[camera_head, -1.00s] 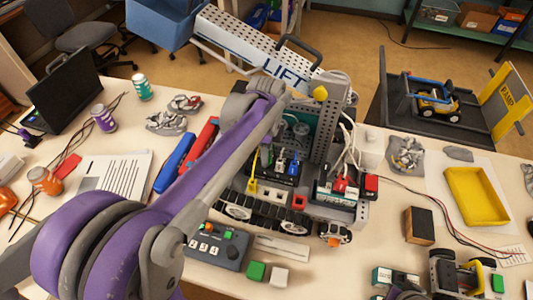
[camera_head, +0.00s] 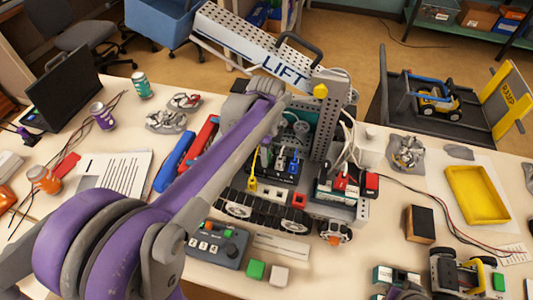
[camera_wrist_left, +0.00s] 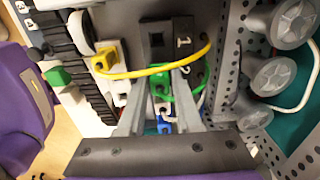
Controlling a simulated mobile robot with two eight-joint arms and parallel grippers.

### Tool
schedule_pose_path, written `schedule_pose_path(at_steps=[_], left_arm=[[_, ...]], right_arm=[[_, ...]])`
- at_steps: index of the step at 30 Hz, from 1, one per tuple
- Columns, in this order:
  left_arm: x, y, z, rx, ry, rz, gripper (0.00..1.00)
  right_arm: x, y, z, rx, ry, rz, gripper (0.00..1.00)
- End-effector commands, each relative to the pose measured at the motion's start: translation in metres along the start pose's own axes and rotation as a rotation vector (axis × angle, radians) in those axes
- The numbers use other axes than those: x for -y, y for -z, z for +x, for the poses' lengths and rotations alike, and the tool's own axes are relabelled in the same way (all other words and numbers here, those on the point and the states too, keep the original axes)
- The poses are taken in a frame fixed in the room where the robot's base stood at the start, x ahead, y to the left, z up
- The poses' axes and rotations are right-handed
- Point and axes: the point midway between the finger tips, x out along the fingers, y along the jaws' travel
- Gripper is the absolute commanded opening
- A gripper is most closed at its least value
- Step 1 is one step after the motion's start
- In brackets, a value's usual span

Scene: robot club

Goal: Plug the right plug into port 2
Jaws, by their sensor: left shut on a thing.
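A blue plug (camera_wrist_left: 164,125) sits lower between the fingers, apart from the green one. A yellow plug (camera_wrist_left: 105,60) with a yellow cable is to the left. Whether the green plug is touching a port cannot be told.
The lift robot's perforated upright (camera_head: 326,115) and white cables stand close to the right. A control box (camera_head: 218,245) and small blocks (camera_head: 255,270) lie in front. A yellow tray (camera_head: 477,195) is at the right. A laptop (camera_head: 65,100) stands at the left.

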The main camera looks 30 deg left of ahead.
Motion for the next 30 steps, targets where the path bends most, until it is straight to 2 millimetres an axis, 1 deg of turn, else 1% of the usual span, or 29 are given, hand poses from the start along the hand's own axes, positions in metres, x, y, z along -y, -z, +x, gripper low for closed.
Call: schedule_pose_path(at_steps=[30], left_arm=[[0.0001,0.0000,0.0083,0.000,0.000,0.000,0.00]], right_arm=[[0.0000,-0.0028,0.0036,0.002,0.000,0.000,0.00]])
